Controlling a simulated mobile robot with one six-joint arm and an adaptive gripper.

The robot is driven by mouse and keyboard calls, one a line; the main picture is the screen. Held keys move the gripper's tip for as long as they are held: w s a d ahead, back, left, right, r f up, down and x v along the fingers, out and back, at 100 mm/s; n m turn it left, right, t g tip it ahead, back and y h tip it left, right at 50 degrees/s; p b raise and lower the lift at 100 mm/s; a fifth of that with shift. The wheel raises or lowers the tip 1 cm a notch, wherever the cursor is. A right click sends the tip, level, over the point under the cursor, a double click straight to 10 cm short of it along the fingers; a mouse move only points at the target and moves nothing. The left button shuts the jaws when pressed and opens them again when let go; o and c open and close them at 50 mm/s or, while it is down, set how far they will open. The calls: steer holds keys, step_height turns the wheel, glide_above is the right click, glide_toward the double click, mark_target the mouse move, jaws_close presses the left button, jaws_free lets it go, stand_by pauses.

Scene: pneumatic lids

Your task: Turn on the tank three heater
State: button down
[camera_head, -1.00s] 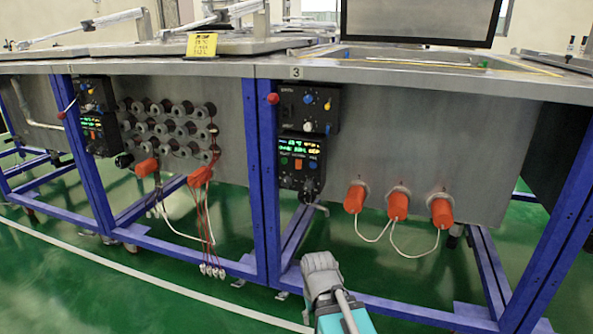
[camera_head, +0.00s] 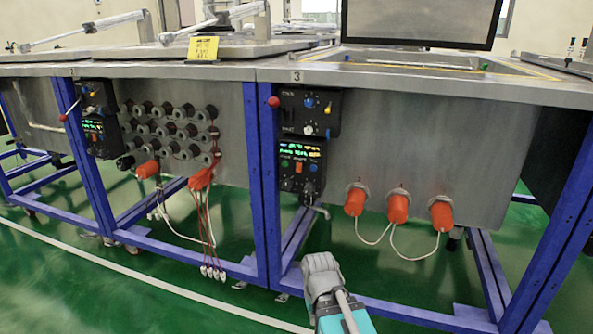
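Tank three (camera_head: 440,140) is the grey metal tank at the right, with a small "3" label (camera_head: 296,77) on its rim. Its upper black control box (camera_head: 309,111) carries several coloured knobs. Below it, a second black control box (camera_head: 301,168) has a lit green and yellow display, coloured buttons and dark knobs. Three orange-capped heater fittings (camera_head: 398,206) with white wires stick out of the tank's front. My gripper (camera_head: 321,263) is low in front of the tank, apart from the boxes. It is seen from behind, and its fingers cannot be made out.
Blue frame posts (camera_head: 265,180) and a lower blue rail (camera_head: 400,309) stand around the tank. A red knob (camera_head: 273,102) is on the post left of the boxes. The neighbouring tank has similar boxes (camera_head: 100,130) and hanging red wires. Space before the boxes looks clear.

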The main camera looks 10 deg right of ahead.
step_height(320, 180, up, 19)
steer(key=p, duration=1.8)
steer(key=shift+a, duration=0.1)
